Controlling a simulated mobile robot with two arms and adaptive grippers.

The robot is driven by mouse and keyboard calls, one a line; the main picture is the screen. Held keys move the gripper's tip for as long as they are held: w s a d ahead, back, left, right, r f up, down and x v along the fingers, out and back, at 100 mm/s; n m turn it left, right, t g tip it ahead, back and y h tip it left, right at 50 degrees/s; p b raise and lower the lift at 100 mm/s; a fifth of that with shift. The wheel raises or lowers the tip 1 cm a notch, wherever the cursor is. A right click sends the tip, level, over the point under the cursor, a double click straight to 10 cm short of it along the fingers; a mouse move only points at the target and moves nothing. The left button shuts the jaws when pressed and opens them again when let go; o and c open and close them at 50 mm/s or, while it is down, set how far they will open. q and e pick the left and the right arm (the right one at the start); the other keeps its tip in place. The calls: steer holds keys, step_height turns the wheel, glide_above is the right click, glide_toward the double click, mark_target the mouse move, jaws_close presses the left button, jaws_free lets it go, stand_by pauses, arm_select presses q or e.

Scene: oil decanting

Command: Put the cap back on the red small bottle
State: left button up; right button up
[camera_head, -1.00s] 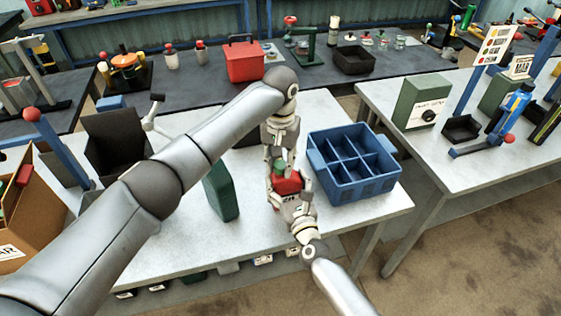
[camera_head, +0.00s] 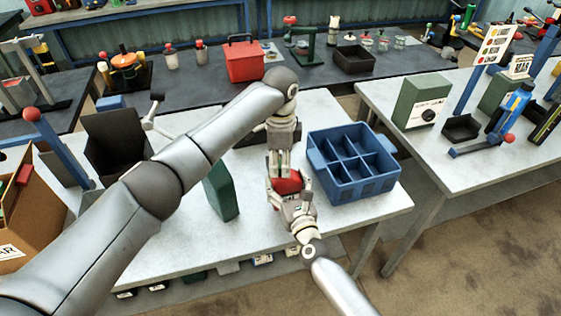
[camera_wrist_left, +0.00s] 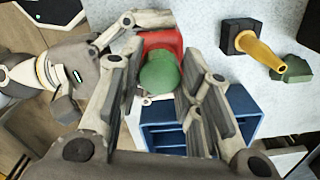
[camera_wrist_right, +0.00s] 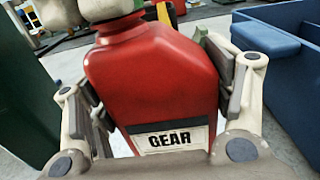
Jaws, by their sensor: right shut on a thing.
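The red small bottle (camera_wrist_right: 155,75), labelled "GEAR", is upright between the fingers of my right gripper (camera_wrist_right: 158,100), which is shut on its sides. It also shows in the head view (camera_head: 287,184) and left wrist view (camera_wrist_left: 160,42). A green cap (camera_wrist_left: 159,74) is over the bottle's top in the left wrist view; I cannot tell whether it is fully seated. My left gripper (camera_wrist_left: 160,95) is directly above the bottle, with its fingers apart on either side of the cap and gaps showing. In the head view, the left gripper (camera_head: 279,170) hides the cap.
A blue divided crate (camera_head: 352,185) stands close right of the bottle. A green container (camera_head: 221,190) stands to its left. A yellow funnel (camera_wrist_left: 263,52) shows in the left wrist view. An open cardboard box (camera_head: 30,215) is at far left. The table's front edge is near.

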arm_select(q)
steer(key=o, duration=0.4)
step_height(320, 180, up, 12)
stand_by(0.5)
arm_select(e)
steer(key=o, duration=2.1)
steer(key=shift+c, duration=0.2)
steer(key=shift+s, duration=0.1)
steer(key=v, duration=1.2)
